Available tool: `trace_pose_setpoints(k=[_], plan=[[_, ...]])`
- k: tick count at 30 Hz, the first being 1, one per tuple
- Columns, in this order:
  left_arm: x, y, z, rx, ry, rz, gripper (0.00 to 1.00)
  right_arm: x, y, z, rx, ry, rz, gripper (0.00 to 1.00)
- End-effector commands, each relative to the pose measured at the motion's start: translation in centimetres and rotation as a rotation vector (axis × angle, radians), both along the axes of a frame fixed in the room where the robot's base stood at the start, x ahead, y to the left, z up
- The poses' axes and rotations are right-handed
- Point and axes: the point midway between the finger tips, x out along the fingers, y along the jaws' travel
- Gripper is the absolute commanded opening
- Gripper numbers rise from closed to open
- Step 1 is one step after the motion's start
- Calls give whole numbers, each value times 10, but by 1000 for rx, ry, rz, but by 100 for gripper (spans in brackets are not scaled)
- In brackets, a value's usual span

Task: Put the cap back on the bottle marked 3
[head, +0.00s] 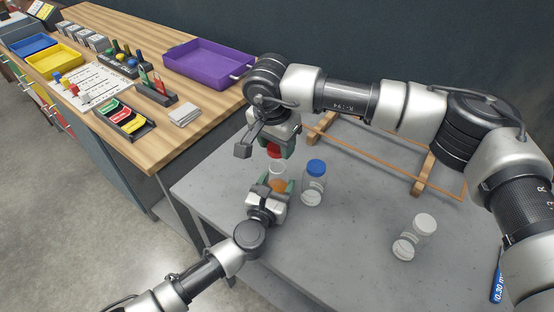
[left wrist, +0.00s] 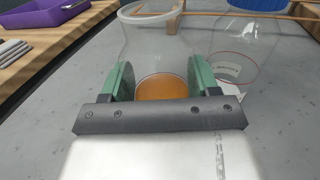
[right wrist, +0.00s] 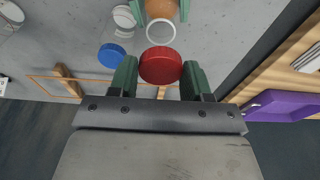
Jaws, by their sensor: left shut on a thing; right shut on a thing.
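My left gripper (head: 277,187) is shut on an open clear bottle (left wrist: 153,42) with orange contents, standing upright at the table's left part. Its open mouth (right wrist: 160,32) shows as a pale ring in the right wrist view. My right gripper (head: 278,146) points down and is shut on a red cap (right wrist: 160,66). The cap also shows in the head view (head: 274,152), just above the bottle mouth. In the right wrist view the cap and mouth look apart and not lined up. I cannot read a number on the held bottle.
A bottle with a blue cap (head: 316,167) stands close right of the held bottle. A white-capped bottle (head: 424,223) stands farther right on the grey table (head: 350,260). A wooden frame (head: 420,182) lies at the back. A purple tray (head: 207,63) is on the wooden bench.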

Motion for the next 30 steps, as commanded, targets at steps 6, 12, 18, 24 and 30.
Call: trace_pose_setpoints(k=[6,12,18,24,30], plan=[[0,0,0,0,0,0,18,-1,0,-30,-2,0,0,27],[0,0,0,0,0,0,18,0,0,-31,-1,-2,0,27],[0,0,0,0,0,0,18,0,0,-31,-1,-2,0,27],[0,0,0,0,0,0,18,-1,0,-34,-1,-1,2,27],[0,0,0,0,0,0,18,-1,0,-46,-2,-1,11,27]])
